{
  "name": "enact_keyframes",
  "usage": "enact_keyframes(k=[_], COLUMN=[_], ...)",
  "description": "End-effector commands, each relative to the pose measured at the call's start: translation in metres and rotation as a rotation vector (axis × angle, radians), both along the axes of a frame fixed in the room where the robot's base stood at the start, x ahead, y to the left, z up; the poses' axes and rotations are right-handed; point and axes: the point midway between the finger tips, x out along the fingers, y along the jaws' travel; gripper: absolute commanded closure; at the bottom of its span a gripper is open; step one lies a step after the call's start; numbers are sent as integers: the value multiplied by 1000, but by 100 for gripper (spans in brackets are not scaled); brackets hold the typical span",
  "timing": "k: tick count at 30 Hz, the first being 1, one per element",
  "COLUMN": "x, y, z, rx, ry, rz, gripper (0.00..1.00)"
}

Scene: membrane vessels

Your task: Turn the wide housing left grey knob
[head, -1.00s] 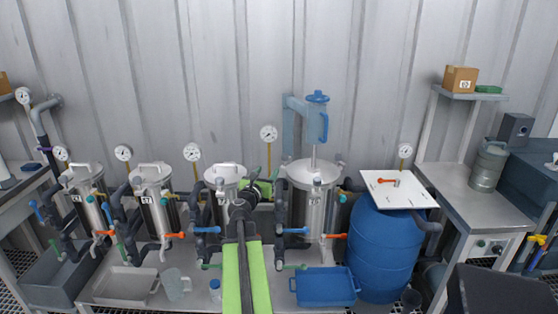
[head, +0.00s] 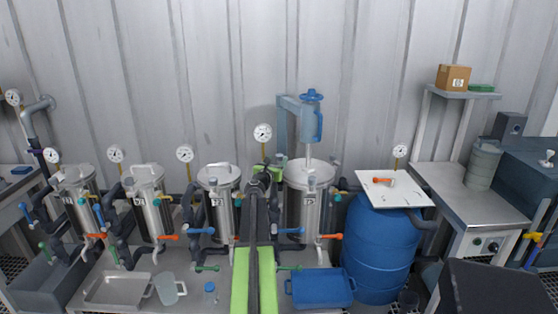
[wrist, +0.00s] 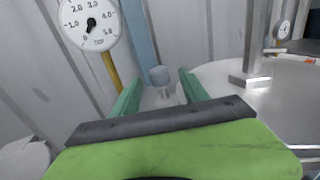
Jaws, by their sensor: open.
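The wide housing (head: 304,212) is a steel cylinder right of centre in the head view. Its flat lid (wrist: 290,92) with a grey handle fills the right of the wrist view. A small grey knob (wrist: 159,74) stands left of that lid, in front of a blue-grey post. My gripper (wrist: 160,88) is open, with one green finger on each side of the knob as seen from the wrist. I cannot tell whether the fingertips reach it or touch it. In the head view my gripper (head: 270,172) is at the housing's upper left, and my arm hides part of that side.
A pressure gauge (wrist: 90,22) on a yellow stem is close on the left in the wrist view. A narrower housing (head: 219,205) stands left of my arm. A blue tray (head: 320,288) lies below, and a blue barrel (head: 378,255) stands to the right.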

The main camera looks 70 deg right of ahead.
Motion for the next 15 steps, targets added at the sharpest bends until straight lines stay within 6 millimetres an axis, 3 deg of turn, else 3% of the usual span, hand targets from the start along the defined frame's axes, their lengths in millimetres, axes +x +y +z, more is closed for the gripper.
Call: enact_keyframes(k=[1, 5, 15], x=[1, 2, 1], y=[-11, -22, -24], z=[0, 0, 0], rx=[0, 0, 0], ry=[0, 0, 0], rz=[0, 1, 1], gripper=[48, 48, 50])
